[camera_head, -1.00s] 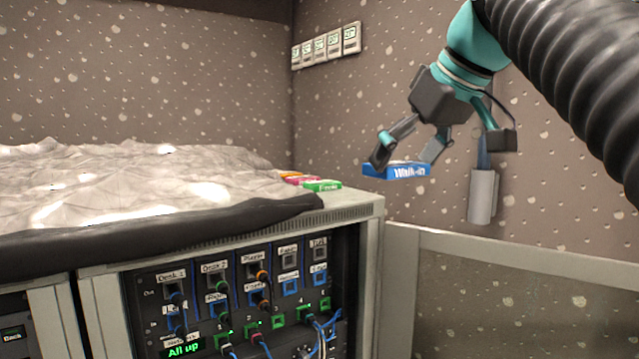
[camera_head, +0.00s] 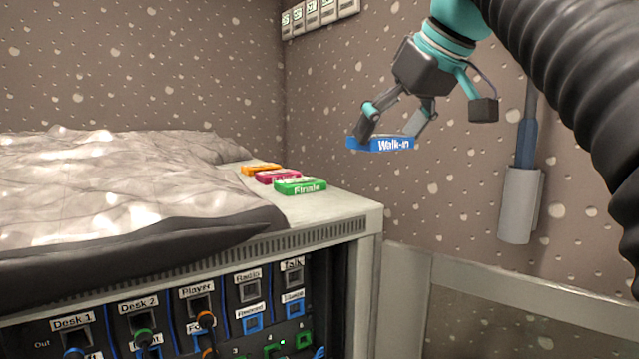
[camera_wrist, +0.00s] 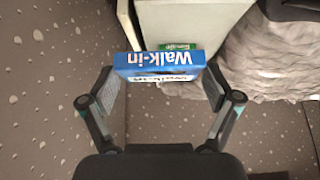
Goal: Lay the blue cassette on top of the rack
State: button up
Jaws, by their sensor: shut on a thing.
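The blue cassette (camera_head: 380,144), labelled "Walk-in", is held in my gripper (camera_head: 395,130), up in the air to the right of the rack top and higher than it. In the wrist view the cassette (camera_wrist: 160,61) lies between the two fingers of my gripper (camera_wrist: 160,88), which are shut on it. The rack (camera_head: 345,209) has a pale top, bare near its right front corner. In the wrist view the rack top (camera_wrist: 205,22) shows beyond the cassette.
A green "Finale" cassette (camera_head: 300,187), a magenta cassette (camera_head: 277,177) and an orange cassette (camera_head: 261,169) lie on the rack top. A crumpled translucent sheet (camera_head: 110,180) with a dark edge covers its left part. A grey cylinder (camera_head: 519,205) hangs by the right wall.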

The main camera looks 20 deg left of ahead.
send_over(326, 203)
jog(key=s+d, duration=0.1)
jog(key=d, duration=0.1)
jog(key=f, duration=0.5)
jog(key=shift+a+f, duration=0.25)
jog(key=shift+d+f+b, duration=0.1)
jog(key=shift+f+b, duration=0.3)
jog(key=shift+f, duration=1.55)
jog(key=shift+f, duration=0.1)
jog(key=shift+f, duration=0.1)
jog(key=o, duration=0.9)
jog(key=shift+s, duration=0.1)
jog(key=shift+r, duration=0.35)
jog(key=v, duration=1.1)
jog(key=shift+s+d+r+p, duration=0.15)
jog(key=shift+d+r+p, duration=0.1)
jog(key=shift+p, duration=0.15)
